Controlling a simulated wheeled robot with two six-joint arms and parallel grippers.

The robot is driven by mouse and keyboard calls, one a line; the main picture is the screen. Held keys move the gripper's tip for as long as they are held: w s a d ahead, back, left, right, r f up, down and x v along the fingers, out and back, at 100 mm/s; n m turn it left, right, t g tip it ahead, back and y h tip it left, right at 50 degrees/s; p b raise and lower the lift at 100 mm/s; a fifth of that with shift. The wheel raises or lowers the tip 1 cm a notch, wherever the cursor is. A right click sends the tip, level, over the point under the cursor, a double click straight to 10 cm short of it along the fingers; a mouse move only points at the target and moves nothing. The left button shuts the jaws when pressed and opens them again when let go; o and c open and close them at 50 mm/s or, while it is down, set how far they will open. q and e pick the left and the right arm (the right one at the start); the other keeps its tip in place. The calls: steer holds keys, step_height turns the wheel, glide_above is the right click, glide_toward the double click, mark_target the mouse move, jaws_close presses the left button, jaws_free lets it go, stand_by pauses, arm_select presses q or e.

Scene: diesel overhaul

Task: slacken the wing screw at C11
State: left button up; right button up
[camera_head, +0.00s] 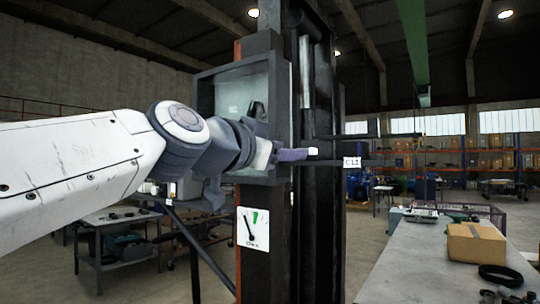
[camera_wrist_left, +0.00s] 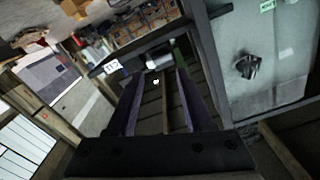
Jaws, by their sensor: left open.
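My left gripper (camera_head: 295,154) reaches in from the left across the dark upright frame (camera_head: 322,220), its fingers pointing right. In the left wrist view its two long purple-grey fingers (camera_wrist_left: 160,75) are apart with nothing clearly gripped between them. A white tag (camera_head: 352,162), which seems to read C11, hangs on a dark horizontal bar just right of the fingertips; the tag also shows in the left wrist view (camera_wrist_left: 111,66). A small pale piece (camera_head: 313,151) shows at the fingertips, and a pale stub (camera_wrist_left: 158,61) lies beyond them; I cannot tell whether either is the wing screw. My right gripper is out of view.
A glazed box (camera_head: 205,95) with a dark knob stands behind my left wrist. A grey bench (camera_head: 420,270) with a cardboard box (camera_head: 476,244) and a black ring (camera_head: 501,275) lies at right. Open floor shows behind.

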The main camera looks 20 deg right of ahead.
arm_select(q)
steer(key=m+b, duration=0.1)
steer(key=m, duration=0.3)
steer(key=w+d+m+b, duration=0.1)
steer(key=m+b, duration=0.1)
steer(key=m, duration=0.3)
steer(key=w+d+m+b, duration=0.1)
steer(key=m, duration=0.4)
steer(key=shift+d+b, duration=0.25)
steer(key=shift+b, duration=0.05)
steer(key=shift+p+x, duration=1.05)
steer(key=shift+x, duration=1)
